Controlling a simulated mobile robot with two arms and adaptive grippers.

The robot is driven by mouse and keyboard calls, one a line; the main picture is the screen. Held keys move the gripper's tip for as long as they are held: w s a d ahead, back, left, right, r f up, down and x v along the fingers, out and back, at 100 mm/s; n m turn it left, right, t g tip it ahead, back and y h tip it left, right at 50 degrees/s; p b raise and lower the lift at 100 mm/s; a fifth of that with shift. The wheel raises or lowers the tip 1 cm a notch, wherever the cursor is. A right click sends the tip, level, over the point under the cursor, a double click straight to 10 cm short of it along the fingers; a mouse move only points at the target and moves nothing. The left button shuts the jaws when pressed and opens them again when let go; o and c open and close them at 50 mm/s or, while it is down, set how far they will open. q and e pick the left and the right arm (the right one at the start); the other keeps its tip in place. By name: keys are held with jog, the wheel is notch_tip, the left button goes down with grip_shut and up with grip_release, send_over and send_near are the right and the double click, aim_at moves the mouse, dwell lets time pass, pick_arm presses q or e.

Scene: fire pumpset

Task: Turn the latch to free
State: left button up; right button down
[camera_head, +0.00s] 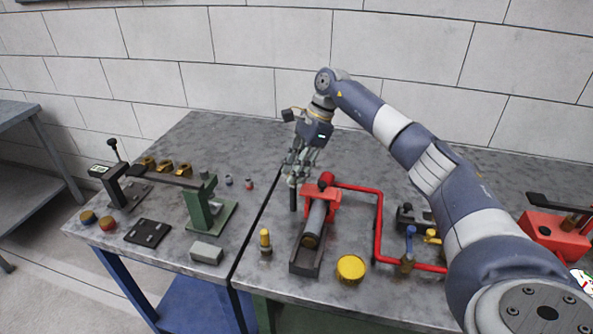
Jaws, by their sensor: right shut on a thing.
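My right gripper (294,178) is at the back of the right-hand table, pointing down, just left of the red clamp-like fixture (325,196). Its fingers are shut on a slim dark upright bar (293,200), which looks like the latch; the grip point itself is partly hidden by the fingers. A grey cylinder (314,222) lies in a dark trough (306,262) in front of the red fixture. A red knob (327,179) sits on top of the fixture, close to the gripper. My left gripper is not in view.
A red pipe (379,225) runs right of the fixture. A yellow round cap (351,268) and a yellow-topped peg (265,240) stand in front. The left table holds a green stand (200,206) with a long dark lever. The back of the tables is clear.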

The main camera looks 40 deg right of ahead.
jog(key=shift+w+r+n, duration=0.1)
jog(key=shift+w+n, duration=0.05)
jog(key=shift+n, duration=0.45)
jog(key=shift+g, duration=0.3)
jog(key=c, duration=1.3)
grip_release()
jog(key=v, duration=1.2)
